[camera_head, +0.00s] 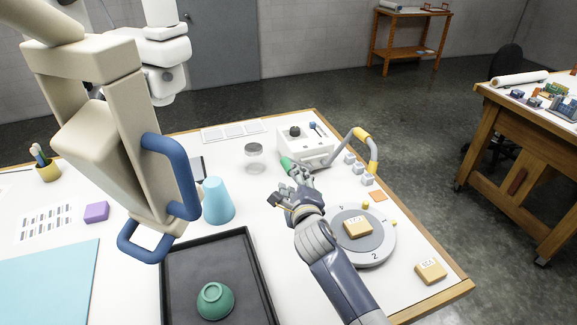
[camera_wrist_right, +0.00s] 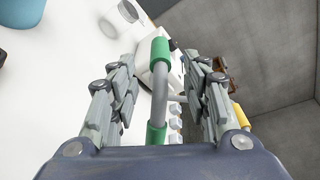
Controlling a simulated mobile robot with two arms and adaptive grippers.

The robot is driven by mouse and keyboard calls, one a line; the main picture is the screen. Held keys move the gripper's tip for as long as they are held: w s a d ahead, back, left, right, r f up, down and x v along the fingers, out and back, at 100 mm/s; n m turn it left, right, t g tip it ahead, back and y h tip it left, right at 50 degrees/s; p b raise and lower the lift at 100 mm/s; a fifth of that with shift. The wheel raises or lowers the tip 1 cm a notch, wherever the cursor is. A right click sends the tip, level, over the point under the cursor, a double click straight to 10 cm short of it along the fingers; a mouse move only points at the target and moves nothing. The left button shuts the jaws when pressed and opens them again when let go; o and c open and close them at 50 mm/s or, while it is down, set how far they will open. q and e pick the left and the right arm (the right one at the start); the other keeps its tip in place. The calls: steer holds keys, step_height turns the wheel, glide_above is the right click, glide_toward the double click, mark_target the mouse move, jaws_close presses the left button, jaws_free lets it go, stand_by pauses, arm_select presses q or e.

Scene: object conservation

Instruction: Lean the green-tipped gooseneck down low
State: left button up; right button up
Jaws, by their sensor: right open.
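The green-tipped gooseneck (camera_head: 286,163) is at the right gripper, by the white lamp box (camera_head: 303,146) near the table's far right side. In the right wrist view its grey stem (camera_wrist_right: 160,90) runs between my fingers, with one green band at the far end and another nearer the palm. My right gripper (camera_head: 288,184) is open, its fingers on both sides of the stem (camera_wrist_right: 162,80). Most of the stem is hidden behind the hand in the head view. A second gooseneck with yellow bands (camera_head: 363,135) arches to the right of the box. My left gripper is not in view.
A round grey turntable (camera_head: 378,245) bearing a wooden block (camera_head: 357,228) lies right of my forearm. Small grey cubes (camera_head: 358,168) sit near the yellow gooseneck. A glass jar (camera_head: 254,157), blue cup (camera_head: 217,201) and dark tray (camera_head: 245,255) are left. A beige blue-handled apparatus (camera_head: 105,130) hangs overhead.

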mark_target(290, 171)
steer(key=shift+p+x, duration=0.35)
steer(key=shift+x, duration=3.95)
jaws_close()
